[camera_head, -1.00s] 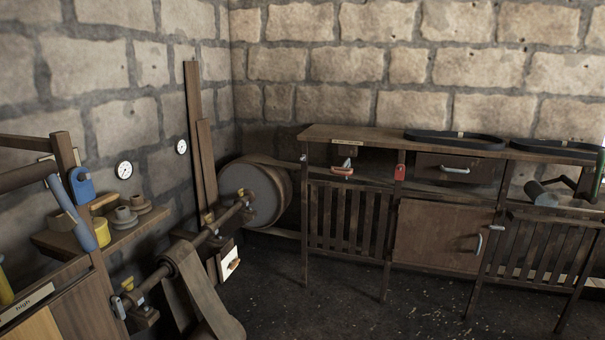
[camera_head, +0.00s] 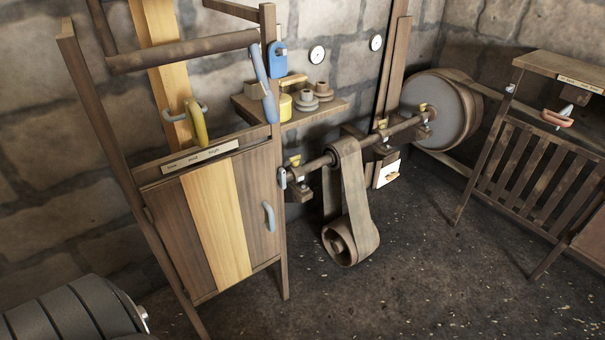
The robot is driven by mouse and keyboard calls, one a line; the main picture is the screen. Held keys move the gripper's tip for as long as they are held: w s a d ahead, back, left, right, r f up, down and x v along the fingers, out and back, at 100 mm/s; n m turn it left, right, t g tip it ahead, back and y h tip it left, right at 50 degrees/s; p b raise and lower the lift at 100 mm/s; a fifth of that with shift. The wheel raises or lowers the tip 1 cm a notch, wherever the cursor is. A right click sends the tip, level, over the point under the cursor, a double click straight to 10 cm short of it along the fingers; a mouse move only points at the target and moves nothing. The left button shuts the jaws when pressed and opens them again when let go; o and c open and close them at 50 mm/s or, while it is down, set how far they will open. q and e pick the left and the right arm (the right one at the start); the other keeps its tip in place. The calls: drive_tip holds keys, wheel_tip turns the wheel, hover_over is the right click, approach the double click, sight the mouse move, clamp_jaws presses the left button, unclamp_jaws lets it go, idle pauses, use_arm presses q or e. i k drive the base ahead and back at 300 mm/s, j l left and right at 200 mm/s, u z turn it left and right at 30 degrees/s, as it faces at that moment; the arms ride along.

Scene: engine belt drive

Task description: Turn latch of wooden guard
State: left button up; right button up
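A wooden cabinet front of vertical planks, with one pale plank (camera_head: 218,222), stands left of centre. A grey handle or latch (camera_head: 269,217) sits upright at the right of its front. A slatted wooden panel (camera_head: 530,165) stands at the right under a bench, with a small grey fitting (camera_head: 510,89) at its upper left corner. I cannot tell for sure which of these is the guard. Neither gripper is in view.
A shaft with a hanging belt (camera_head: 355,195) and a large wheel (camera_head: 428,110) stand in the middle. A shelf (camera_head: 325,107) holds small pulleys. The floor (camera_head: 400,280) in front is clear.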

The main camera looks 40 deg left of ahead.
sight(281, 176)
drive_tip(key=i+l, duration=0.15)
drive_tip(key=i, duration=0.3)
drive_tip(key=i+l, duration=0.1)
drive_tip(key=i, duration=0.4)
drive_tip(key=i+l, duration=0.15)
drive_tip(key=i, duration=0.3)
drive_tip(key=i+l+u, duration=0.1)
drive_tip(key=i, duration=0.35)
